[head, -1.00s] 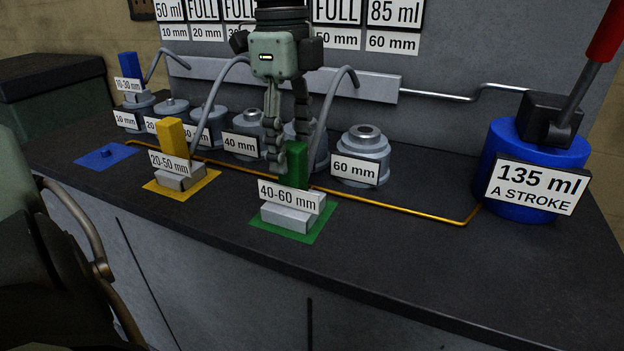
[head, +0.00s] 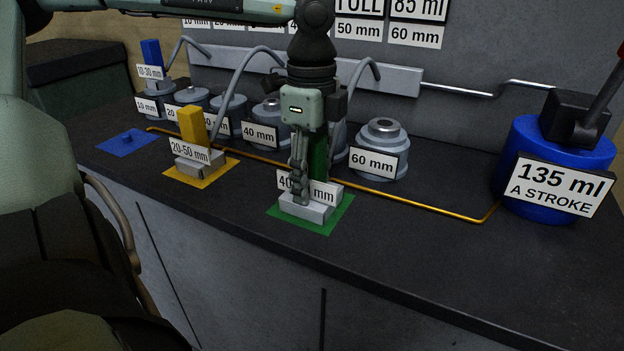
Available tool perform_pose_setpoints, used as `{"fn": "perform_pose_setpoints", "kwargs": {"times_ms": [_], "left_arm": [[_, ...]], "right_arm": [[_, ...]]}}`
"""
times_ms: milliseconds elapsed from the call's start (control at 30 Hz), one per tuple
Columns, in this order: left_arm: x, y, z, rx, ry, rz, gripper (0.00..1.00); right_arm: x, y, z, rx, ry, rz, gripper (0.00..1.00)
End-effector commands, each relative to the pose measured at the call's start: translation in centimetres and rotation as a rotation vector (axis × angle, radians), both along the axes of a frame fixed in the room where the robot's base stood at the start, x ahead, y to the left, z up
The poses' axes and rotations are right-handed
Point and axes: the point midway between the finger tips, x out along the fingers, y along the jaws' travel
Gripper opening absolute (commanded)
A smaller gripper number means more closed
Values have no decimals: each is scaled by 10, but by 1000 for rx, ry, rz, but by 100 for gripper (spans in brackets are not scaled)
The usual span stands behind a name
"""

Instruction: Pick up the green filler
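The green filler (head: 319,157) stands upright on a green mat (head: 341,209) at the counter's front, with a grey foot and a 40-60 mm label. My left gripper (head: 300,198) points straight down at it. Its fingers are in front of the label and the left side of the green post, and hide part of both. The fingers appear close together, but I cannot tell whether they touch or grip the filler. My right gripper is not in view.
A yellow filler (head: 191,126) stands on a yellow mat (head: 228,164) to the left. A blue filler (head: 151,53) sits on the 10 mm jack behind. Several grey jacks, including the 60 mm one (head: 383,136), line the back. A blue pump (head: 532,146) stands right; the front-right counter is clear.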

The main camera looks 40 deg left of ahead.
Motion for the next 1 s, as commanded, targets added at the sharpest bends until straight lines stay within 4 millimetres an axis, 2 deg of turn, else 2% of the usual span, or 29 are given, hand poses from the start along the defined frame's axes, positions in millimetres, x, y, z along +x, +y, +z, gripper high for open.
{"fn": "perform_pose_setpoints", "kwargs": {"times_ms": [33,367,833,1000], "left_arm": [[0,0,0,0,0,0,40],[0,0,0,0,0,0,0],[1,0,2,0,-3,0,0],[1,0,8,0,-4,0,0]], "right_arm": [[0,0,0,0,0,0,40],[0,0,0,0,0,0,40],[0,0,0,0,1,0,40],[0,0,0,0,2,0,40]]}}
